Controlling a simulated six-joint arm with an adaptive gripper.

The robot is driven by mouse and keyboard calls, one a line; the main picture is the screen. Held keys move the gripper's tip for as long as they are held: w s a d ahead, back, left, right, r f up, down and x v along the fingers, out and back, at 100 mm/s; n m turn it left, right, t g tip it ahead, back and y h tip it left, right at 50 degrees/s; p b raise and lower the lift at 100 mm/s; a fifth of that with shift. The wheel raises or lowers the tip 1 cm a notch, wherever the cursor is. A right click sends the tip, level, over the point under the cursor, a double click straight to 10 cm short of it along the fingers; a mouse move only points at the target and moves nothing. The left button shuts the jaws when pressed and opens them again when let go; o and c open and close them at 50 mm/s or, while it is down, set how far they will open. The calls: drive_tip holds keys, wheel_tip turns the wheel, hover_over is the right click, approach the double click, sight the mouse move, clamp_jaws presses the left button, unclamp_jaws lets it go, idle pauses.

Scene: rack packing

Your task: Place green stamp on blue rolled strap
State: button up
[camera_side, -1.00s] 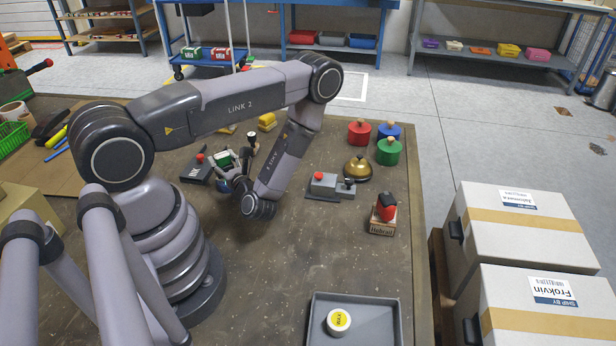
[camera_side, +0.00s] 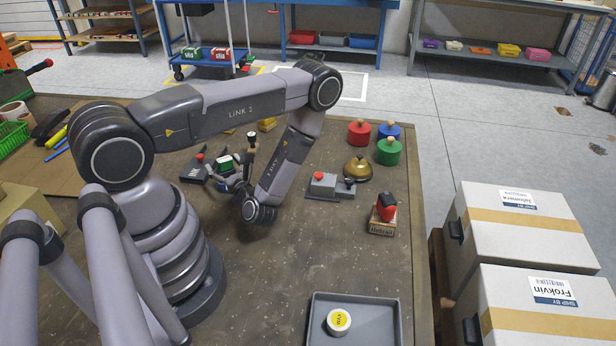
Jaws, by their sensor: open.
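A small green block with a pale edge (camera_side: 226,164), which looks like the green stamp, shows at my gripper (camera_side: 229,173). My gripper is low over the left-centre of the mat, pointing left, with its fingers open around or beside the block; I cannot tell if they touch it. A dark upright handle (camera_side: 251,138) shows just behind my gripper; what it belongs to is unclear.
A black device with a red knob (camera_side: 194,169) stands left of my gripper. A grey box with a red button (camera_side: 322,184), a brass bell (camera_side: 357,168), lidded pots (camera_side: 388,151) and a red-topped block (camera_side: 385,207) stand right. A grey tray (camera_side: 378,302) lies in front.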

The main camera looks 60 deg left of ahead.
drive_tip(key=d, duration=1.1)
drive_tip(key=shift+d+r, duration=0.1)
drive_tip(key=shift+d, duration=0.2)
drive_tip(key=shift+w+d+r, duration=0.1)
drive_tip(key=shift+d+r, duration=0.05)
drive_tip(key=shift+d, duration=0.05)
drive_tip(key=w+d+r+n+g+h, duration=0.1)
drive_tip(key=d+r+n+g+h, duration=0.15)
drive_tip(key=r+n+h, duration=0.5)
drive_tip(key=d+r+n+g+h, duration=0.1)
drive_tip(key=r+n+g+h, duration=0.3)
drive_tip(key=r, duration=0.7)
drive_tip(key=s+d+r+n+t+h, duration=0.3)
drive_tip(key=r+t, duration=0.3)
drive_tip(key=r, duration=0.2)
drive_tip(key=s+d+r+n+t+h, duration=0.3)
drive_tip(key=r+t, duration=0.3)
drive_tip(key=r, duration=0.3)
drive_tip(key=shift+s, duration=0.45)
drive_tip(key=shift+n+h, duration=0.25)
